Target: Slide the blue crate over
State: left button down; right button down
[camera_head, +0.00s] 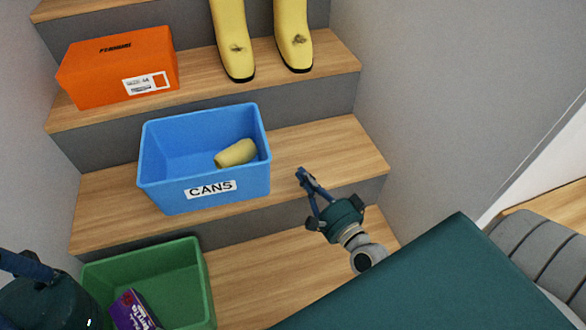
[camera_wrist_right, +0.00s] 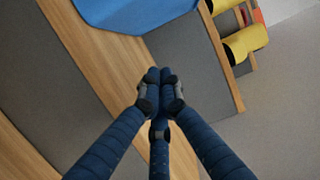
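The blue crate (camera_head: 205,190) with a "CANS" label stands upright on the middle wooden step in the head view, with a yellow object (camera_head: 236,154) inside. A part of the crate also shows at the top of the right wrist view (camera_wrist_right: 130,12). My right gripper (camera_head: 302,176) is to the right of the crate, apart from it, near the step's front part. In the right wrist view its fingertips (camera_wrist_right: 160,80) meet with nothing between them. My left gripper (camera_head: 25,265) is at the lower left edge, only partly in view, and its fingers cannot be judged.
An orange box (camera_head: 118,62) and yellow boots (camera_head: 235,50) stand on the step above. A green crate (camera_head: 205,285) holding a purple box (camera_head: 133,312) is on the step below. Free step surface (camera_head: 325,145) lies right of the blue crate, up to a grey wall.

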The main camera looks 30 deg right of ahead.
jog(key=w+b, duration=0.1)
jog(key=w, duration=0.6)
jog(key=shift+w+a, duration=0.1)
jog(key=shift+w, duration=0.15)
jog(key=a, duration=0.1)
jog(key=w+a, duration=0.1)
jog(key=a, duration=0.1)
jog(key=shift+w, duration=0.15)
jog(key=shift+w+a, duration=0.1)
jog(key=shift+a, duration=0.4)
